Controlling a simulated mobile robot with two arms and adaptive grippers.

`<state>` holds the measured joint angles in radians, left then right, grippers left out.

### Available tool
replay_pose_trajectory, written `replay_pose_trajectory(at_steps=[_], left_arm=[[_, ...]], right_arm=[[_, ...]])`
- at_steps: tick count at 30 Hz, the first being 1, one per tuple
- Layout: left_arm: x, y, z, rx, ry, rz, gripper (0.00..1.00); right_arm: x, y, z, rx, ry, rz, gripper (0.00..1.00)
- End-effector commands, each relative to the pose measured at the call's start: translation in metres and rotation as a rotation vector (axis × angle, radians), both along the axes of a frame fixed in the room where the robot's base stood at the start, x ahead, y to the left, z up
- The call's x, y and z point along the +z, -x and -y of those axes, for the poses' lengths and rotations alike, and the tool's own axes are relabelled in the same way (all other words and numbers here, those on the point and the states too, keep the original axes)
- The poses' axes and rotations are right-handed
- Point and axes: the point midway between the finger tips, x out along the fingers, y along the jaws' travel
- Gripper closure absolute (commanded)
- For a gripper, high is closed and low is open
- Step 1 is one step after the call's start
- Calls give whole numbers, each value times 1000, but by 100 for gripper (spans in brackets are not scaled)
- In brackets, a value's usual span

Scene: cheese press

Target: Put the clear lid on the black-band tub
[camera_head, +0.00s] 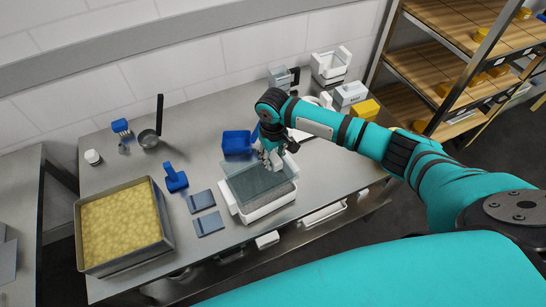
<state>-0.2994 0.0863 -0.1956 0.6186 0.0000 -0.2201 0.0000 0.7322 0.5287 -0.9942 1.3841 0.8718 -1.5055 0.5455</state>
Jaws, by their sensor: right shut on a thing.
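The clear lid (255,180), a see-through grey-green sheet, lies over the top of a white tub (264,213) at the middle front of the table. The lid looks slightly shifted toward the back left of the tub's rim; whether it touches the rim I cannot tell. I cannot make out a black band on this tub. My right gripper (272,158) points down at the lid's back edge and is shut on it; its fingertips are small and partly hidden. My left gripper is not in view.
A metal tray of yellow curds (163,242) stands at the left. Two grey-blue plates (208,222), a blue-handled tool (175,180) and a blue bin (234,145) lie nearby. A white container (331,66) stands at the back, beside wooden shelves (449,70).

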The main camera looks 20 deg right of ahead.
Motion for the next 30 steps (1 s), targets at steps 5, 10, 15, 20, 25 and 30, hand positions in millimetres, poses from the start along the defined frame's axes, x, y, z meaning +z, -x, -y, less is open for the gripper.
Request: replay_pose_trajectory(at_steps=[5,10,15,20,25,30], left_arm=[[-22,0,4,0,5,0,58],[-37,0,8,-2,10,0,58],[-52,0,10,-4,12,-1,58],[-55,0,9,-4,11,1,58],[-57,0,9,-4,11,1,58],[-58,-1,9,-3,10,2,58]], right_arm=[[-17,0,0,1,0,1,100],[-29,0,0,1,-1,1,100],[-41,0,0,1,0,2,100],[-50,1,-1,0,-1,-1,100],[-64,0,-1,-1,-1,0,100],[-71,0,-1,0,-2,0,100]])
